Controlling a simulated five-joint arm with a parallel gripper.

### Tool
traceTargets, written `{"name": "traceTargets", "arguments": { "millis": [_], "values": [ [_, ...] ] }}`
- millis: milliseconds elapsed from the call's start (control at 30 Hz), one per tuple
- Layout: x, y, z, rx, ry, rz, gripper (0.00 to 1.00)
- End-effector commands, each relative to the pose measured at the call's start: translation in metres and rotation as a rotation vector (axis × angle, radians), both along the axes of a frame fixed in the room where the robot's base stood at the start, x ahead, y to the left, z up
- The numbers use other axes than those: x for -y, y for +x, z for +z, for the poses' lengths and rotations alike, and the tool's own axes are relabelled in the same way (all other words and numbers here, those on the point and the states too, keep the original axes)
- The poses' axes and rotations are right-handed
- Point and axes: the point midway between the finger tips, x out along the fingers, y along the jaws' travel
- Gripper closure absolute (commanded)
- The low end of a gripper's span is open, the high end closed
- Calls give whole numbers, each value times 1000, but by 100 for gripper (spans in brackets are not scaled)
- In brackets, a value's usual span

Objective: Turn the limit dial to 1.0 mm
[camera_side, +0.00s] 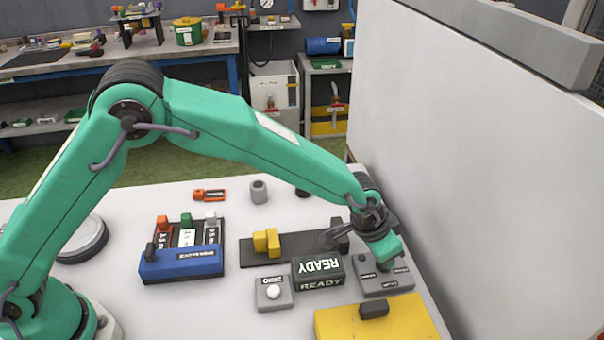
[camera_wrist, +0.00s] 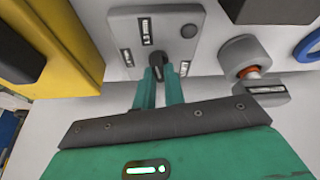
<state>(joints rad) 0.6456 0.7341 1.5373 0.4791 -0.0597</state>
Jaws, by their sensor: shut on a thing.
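The limit dial is a small dark knob (camera_wrist: 157,62) on a grey panel (camera_wrist: 178,16) in the wrist view. Small labels surround it; one ends in "mm", but its number is too small to read surely. My gripper (camera_wrist: 158,78) is shut on the knob, with one green finger on each side. In the side view the grey dial box (camera_side: 388,288) stands at the right, and my gripper (camera_side: 385,262) reaches down onto it, hiding most of the dial. The pointer's direction cannot be read.
Left of the dial box stand a READY display (camera_side: 320,284) and a ZERO button box (camera_side: 272,305). A yellow block (camera_side: 345,322) is in front. A dark rail with a yellow carriage (camera_side: 266,242) lies behind. A blue gauge rack (camera_side: 180,265) is farther left. A pale wall (camera_side: 480,150) rises right.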

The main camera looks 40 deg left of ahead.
Motion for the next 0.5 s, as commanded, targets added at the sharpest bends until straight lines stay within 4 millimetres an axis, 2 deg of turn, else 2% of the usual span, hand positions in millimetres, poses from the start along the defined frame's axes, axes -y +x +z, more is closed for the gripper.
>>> {"name": "traceTargets", "arguments": {
  "millis": [433,467,500],
  "values": [
    [1,0,1,-13,-18,50,100],
    [1,0,1,-13,-18,50,83],
    [1,0,1,-13,-17,50,75]
  ]
}}
